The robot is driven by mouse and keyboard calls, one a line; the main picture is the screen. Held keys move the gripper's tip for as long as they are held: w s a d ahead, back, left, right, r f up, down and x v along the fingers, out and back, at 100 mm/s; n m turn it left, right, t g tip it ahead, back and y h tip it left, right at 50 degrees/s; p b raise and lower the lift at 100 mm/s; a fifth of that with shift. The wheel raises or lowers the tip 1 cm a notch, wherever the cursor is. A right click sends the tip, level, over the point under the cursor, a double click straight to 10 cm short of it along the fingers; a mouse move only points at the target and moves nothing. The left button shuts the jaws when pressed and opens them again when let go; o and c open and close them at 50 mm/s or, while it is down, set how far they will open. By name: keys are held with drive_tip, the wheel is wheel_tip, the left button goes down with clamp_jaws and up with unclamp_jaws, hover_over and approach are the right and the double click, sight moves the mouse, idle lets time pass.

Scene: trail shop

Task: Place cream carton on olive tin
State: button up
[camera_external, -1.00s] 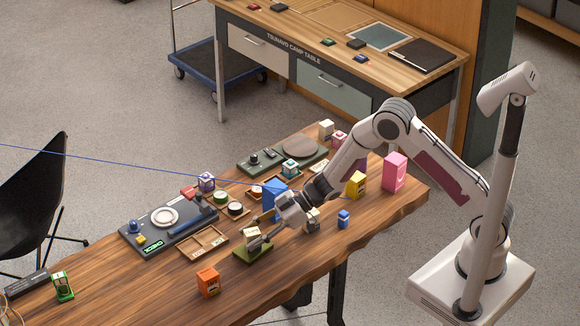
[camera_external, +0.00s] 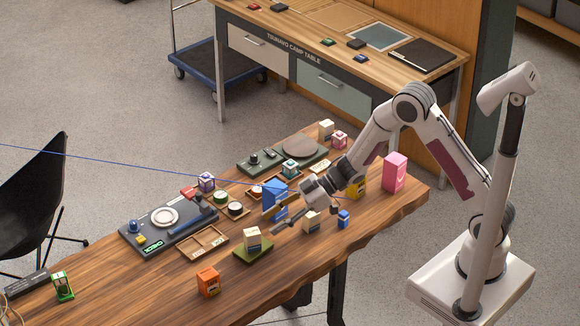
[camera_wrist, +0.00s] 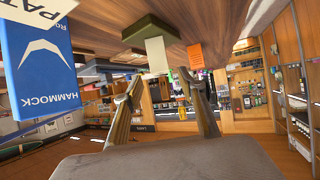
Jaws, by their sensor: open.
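The cream carton (camera_external: 252,240) stands upright on the olive tin (camera_external: 262,250), a low green block on the wooden table. In the wrist view, which looks upside down, the cream carton (camera_wrist: 157,57) rests against the olive tin (camera_wrist: 147,28), ahead of the fingers. My gripper (camera_external: 270,222) is open and empty, up and to the right of the carton and apart from it. Its two spread fingers (camera_wrist: 161,78) also show in the wrist view, with nothing between them.
A blue hammock box (camera_external: 272,197) stands close behind my gripper and looms at left in the wrist view (camera_wrist: 42,62). Another cream box (camera_external: 311,221) and a small blue box (camera_external: 343,219) stand to the right. An orange box (camera_external: 208,282) stands in front. A wooden tray (camera_external: 204,242) lies left.

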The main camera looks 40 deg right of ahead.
drive_tip(key=shift+v, duration=1.9)
